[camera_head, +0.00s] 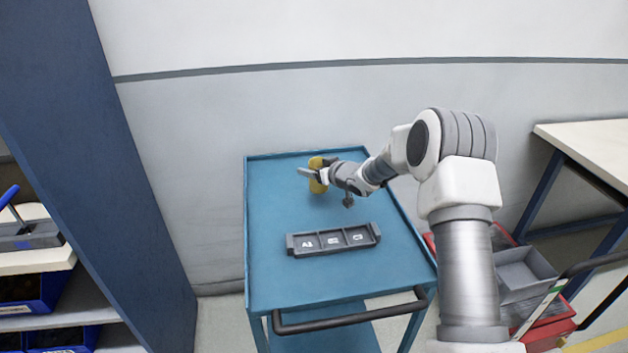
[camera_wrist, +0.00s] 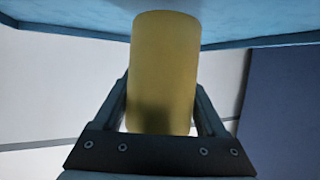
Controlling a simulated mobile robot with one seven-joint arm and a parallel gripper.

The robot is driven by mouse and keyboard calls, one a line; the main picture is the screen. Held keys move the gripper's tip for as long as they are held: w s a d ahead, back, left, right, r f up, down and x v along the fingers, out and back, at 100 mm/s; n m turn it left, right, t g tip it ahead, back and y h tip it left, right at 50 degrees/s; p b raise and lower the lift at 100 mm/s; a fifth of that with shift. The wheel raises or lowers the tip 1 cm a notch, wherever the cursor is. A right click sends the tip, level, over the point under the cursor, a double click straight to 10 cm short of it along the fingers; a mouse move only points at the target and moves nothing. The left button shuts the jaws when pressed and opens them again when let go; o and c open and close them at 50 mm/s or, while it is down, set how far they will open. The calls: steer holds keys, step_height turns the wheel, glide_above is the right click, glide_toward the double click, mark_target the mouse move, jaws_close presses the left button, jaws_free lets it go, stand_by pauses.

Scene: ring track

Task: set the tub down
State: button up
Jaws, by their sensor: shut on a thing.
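A yellow tub (camera_head: 317,175) is at the far part of the blue cart's top (camera_head: 285,205) in the head view. My gripper (camera_head: 312,174) is shut on it, with the fingers lying across its side. In the wrist view the tub (camera_wrist: 165,70) fills the middle, between the two fingers (camera_wrist: 160,110). The cart's blue surface (camera_wrist: 80,22) shows at the top edge of that view. I cannot tell whether the tub touches the cart top or is a little above it.
A dark tray with three marked compartments (camera_head: 333,250) lies on the cart nearer me. The cart top left of the tub is clear. A blue shelf unit (camera_head: 100,130) stands left, a pale table (camera_head: 595,150) right. Grey and red bins (camera_head: 525,270) are right of the cart.

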steer(key=shift+f, duration=1.6)
steer(key=shift+f+b, duration=0.1)
steer(key=shift+b, duration=0.2)
steer(key=shift+f, duration=0.15)
steer(key=o, duration=1.6)
steer(key=shift+c, duration=0.2)
